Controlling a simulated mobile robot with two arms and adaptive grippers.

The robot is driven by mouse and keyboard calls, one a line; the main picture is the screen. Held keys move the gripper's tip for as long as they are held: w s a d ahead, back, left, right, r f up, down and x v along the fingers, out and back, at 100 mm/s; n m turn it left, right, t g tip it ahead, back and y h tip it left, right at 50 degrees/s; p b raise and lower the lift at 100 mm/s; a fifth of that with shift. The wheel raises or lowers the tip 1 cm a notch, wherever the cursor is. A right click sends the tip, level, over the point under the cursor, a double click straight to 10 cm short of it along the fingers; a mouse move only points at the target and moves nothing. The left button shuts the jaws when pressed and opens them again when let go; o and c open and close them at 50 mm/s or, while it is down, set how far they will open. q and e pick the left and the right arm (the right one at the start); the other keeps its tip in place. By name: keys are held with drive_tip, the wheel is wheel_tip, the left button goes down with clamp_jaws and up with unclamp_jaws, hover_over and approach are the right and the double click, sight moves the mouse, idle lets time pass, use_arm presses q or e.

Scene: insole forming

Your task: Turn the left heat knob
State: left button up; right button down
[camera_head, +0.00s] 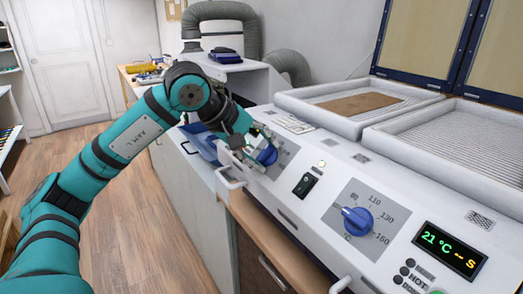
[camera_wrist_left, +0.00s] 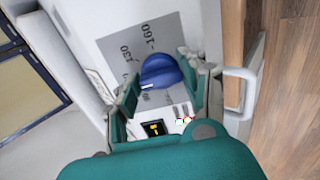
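The left heat knob (camera_head: 268,155) is blue and sits on a grey dial plate at the far end of the white machine front. In the left wrist view the knob (camera_wrist_left: 160,70) shows in front of the dial plate (camera_wrist_left: 122,42), marked 130 and 160, with its white pointer line at the lower left. My left gripper (camera_head: 255,150) is at this knob. In the left wrist view its teal fingers (camera_wrist_left: 166,88) stand apart, one on each side of the knob, with some gap visible. Contact cannot be made out. My right gripper is not in view.
A second blue knob (camera_head: 357,221) sits nearer on the panel, beside a black switch (camera_head: 305,185) and a display (camera_head: 450,250) reading 21 °C. A white handle (camera_head: 229,178) projects near my gripper. A tray with a brown sheet (camera_head: 358,104) lies behind.

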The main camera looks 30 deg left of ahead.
use_arm(q)
drive_tip(key=c, duration=0.3)
drive_tip(key=shift+c, duration=0.2)
drive_tip(key=n, duration=0.2)
drive_tip(key=shift+n, duration=0.3)
drive_tip(key=n, duration=0.5)
drive_tip(key=shift+n, duration=0.3)
drive_tip(key=n, duration=0.5)
drive_tip(key=shift+w+r, duration=0.1)
drive_tip(key=shift+a+n, duration=0.1)
drive_tip(key=shift+n, duration=2.2)
